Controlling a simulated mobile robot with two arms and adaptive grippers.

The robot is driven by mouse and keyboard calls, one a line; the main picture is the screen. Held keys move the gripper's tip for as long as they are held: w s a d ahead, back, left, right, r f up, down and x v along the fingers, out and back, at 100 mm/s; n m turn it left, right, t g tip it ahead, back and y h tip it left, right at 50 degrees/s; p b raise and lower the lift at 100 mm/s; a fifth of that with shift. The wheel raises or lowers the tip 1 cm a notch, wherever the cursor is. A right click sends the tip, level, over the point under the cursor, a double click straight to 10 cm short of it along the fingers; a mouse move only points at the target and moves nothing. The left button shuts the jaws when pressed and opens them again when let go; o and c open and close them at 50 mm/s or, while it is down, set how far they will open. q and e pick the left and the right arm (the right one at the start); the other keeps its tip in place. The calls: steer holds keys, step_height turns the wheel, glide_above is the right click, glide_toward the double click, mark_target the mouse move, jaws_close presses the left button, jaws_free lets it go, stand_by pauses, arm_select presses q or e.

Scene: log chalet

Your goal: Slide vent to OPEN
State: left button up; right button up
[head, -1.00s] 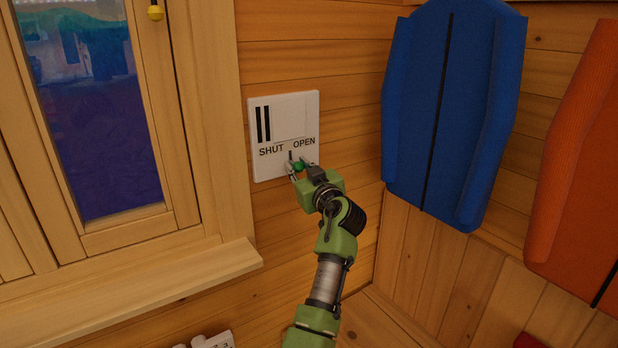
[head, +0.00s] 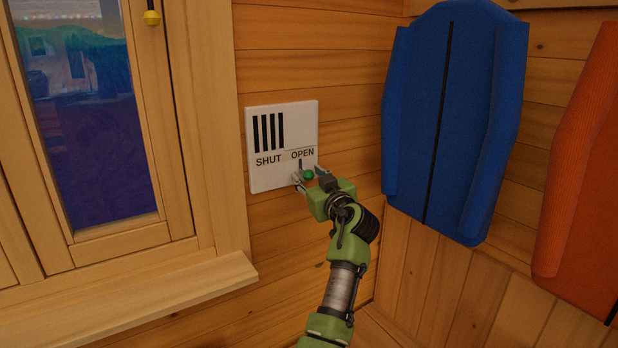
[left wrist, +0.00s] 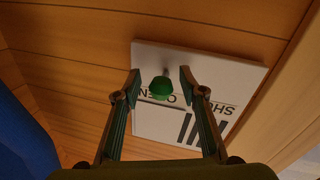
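A white vent plate (head: 300,120) is fixed to the log wall, with SHUT on the left and OPEN on the right. Several dark slots show at its upper left. Its green knob (head: 308,175) sits below the word OPEN, near the plate's lower right. My left gripper (head: 307,178) is at the knob with one finger on each side. In the left wrist view the fingers (left wrist: 161,78) stand apart, with the green knob (left wrist: 162,88) between them and a visible gap on both sides. My right gripper is not in view.
A window with a wooden frame and sill (head: 160,290) is left of the plate. A blue padded panel (head: 450,120) hangs to the right, with an orange one (head: 585,180) beyond it. Bare wall lies between the plate and the blue panel.

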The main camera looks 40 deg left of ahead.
mark_target(311, 179)
arm_select(q)
steer(key=v, duration=0.7)
steer(key=shift+s+d, duration=0.15)
steer(key=shift+d, duration=0.05)
